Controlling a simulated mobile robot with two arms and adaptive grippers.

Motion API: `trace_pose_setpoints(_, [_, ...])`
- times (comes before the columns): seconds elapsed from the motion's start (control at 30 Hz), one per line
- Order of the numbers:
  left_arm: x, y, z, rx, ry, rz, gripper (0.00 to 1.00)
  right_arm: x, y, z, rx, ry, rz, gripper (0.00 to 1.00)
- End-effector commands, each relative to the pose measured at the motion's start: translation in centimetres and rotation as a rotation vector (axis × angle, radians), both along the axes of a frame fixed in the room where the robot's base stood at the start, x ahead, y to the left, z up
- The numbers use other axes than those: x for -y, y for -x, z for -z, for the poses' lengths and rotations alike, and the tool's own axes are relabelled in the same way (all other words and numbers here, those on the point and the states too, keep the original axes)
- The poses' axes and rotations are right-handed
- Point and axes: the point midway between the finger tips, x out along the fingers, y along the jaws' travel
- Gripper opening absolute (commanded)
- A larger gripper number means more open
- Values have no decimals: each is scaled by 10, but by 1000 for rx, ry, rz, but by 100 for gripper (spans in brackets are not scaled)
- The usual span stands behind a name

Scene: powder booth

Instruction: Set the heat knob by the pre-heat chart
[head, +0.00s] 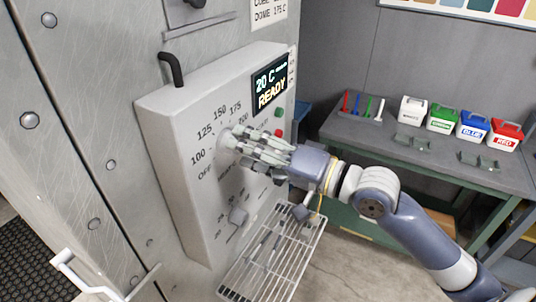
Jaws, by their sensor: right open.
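The grey control box (178,165) on the oven wall carries a heat dial marked OFF, 100, 125, 150, 175 and upward. Its pale heat knob (226,141) is partly hidden by my right gripper (236,147). The gripper is open, its fingertips at the knob; I cannot tell whether they touch it. The knob's pointer is hidden. The display (270,84) reads 20 C and READY. My left gripper is out of view.
A wire rack (288,284) juts out below. A bench (350,133) at right holds several lidded tubs and coloured sticks.

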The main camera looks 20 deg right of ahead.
Motion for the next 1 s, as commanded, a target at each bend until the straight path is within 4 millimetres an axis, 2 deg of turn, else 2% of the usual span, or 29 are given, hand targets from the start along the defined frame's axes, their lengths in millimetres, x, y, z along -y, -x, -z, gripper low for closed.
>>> trace_pose_setpoints(0.3, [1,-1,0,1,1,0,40,21,28,2,-4,5,-1,56])
trace_pose_setpoints(0.5, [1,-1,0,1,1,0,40,31,40,2,-5,1,-1,56])
trace_pose_setpoints(1.0, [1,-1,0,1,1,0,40,37,49,0,-2,0,-1,56])
